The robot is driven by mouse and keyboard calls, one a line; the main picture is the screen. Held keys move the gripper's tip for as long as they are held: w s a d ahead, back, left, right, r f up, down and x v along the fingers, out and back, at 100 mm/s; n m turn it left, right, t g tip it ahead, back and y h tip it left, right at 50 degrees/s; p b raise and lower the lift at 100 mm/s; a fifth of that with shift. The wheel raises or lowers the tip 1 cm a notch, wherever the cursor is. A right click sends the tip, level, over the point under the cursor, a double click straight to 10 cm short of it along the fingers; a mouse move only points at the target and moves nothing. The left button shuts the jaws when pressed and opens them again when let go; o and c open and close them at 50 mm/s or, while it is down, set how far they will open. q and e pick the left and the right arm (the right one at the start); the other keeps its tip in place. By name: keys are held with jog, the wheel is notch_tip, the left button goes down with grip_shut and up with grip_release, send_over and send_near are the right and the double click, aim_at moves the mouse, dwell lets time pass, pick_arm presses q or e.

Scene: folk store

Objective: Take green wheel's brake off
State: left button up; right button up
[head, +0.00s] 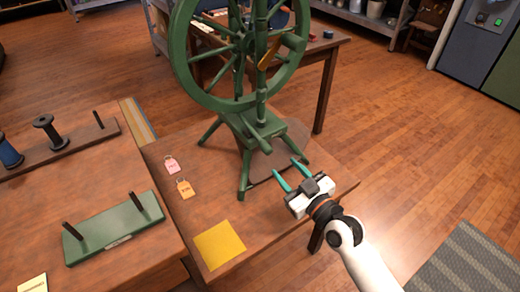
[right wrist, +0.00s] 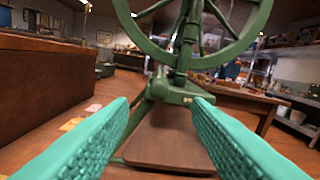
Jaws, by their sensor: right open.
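The green spinning wheel (head: 178,62) stands upright on a small brown table (head: 200,205). Its frame and legs (head: 265,128) are green too. A golden-brown wooden piece (head: 269,54) sits at an angle on the wheel's upright; I cannot tell whether it is the brake. My right gripper (head: 285,166) is open and empty, low over the table's right side, just right of the wheel's front leg. In the right wrist view, the green wheel (right wrist: 143,40) and its base stand ahead, beyond the open fingers (right wrist: 160,105). My left gripper is not in view.
A yellow square (head: 220,245) and two tags, pink (head: 171,164) and orange (head: 185,188), lie on the small table. A counter at left holds a green peg rack (head: 115,232) and spools (head: 48,132). Another table (head: 325,60) stands behind.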

aim_at(270, 152)
jog(key=b+x, duration=0.1)
jog(key=x, duration=0.9)
jog(key=shift+a, duration=0.1)
jog(key=shift+w+a, duration=0.35)
jog(key=shift+w, duration=0.15)
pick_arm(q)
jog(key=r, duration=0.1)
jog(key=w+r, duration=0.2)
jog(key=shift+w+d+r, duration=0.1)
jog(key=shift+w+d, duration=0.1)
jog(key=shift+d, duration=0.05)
pick_arm(e)
grip_shut()
